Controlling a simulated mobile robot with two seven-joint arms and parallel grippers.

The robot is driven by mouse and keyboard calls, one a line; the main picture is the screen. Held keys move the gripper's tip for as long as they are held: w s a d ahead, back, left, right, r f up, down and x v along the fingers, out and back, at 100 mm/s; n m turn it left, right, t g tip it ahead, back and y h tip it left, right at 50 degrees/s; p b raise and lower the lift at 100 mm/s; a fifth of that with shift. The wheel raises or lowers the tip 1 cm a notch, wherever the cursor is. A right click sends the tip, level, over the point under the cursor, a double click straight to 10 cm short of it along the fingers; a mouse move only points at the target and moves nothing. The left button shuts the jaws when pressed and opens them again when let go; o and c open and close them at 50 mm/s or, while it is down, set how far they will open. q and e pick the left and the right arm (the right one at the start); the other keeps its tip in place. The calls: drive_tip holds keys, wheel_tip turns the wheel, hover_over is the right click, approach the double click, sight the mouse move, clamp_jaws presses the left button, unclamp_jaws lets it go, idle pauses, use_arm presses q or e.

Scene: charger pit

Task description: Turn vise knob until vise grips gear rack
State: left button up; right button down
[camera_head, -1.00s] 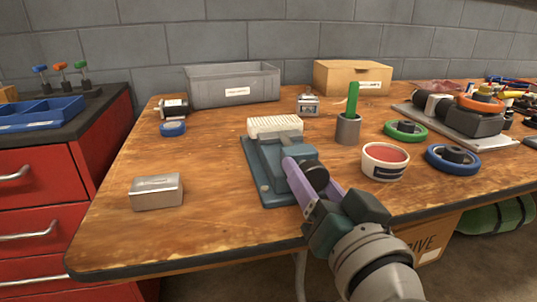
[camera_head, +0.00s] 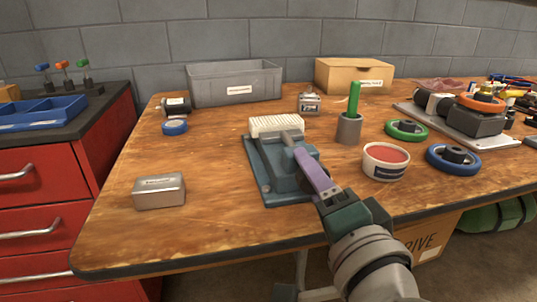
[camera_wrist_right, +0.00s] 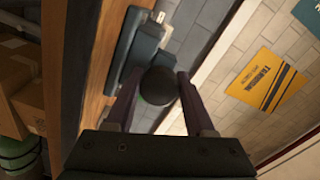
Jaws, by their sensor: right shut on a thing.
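The blue-grey vise (camera_head: 262,172) stands on the wooden bench. A pale ribbed piece, apparently the gear rack (camera_head: 276,125), lies at its far end; I cannot tell whether the jaws touch it. My right gripper (camera_head: 300,152) reaches the vise's near right side. Its purple finger hides the knob in the head view. In the right wrist view the round black knob (camera_wrist_right: 158,87) sits between the two fingers of the right gripper (camera_wrist_right: 158,78), which is shut on it. The left gripper is not in view.
A grey metal block (camera_head: 159,191) lies left of the vise. A cup with a green-handled tool (camera_head: 349,128) and a tub of red paste (camera_head: 385,162) stand close to the right. A grey bin (camera_head: 235,84) is behind.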

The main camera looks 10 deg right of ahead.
idle(0.4)
drive_tip(key=shift+c, duration=1.4)
unclamp_jaws()
drive_tip(key=shift+s, duration=0.15)
drive_tip(key=s+p, duration=0.1)
drive_tip(key=s, duration=0.8)
drive_tip(key=shift+s+d+p, duration=0.15)
drive_tip(key=shift+s+p, duration=0.15)
drive_tip(key=shift+s, duration=0.05)
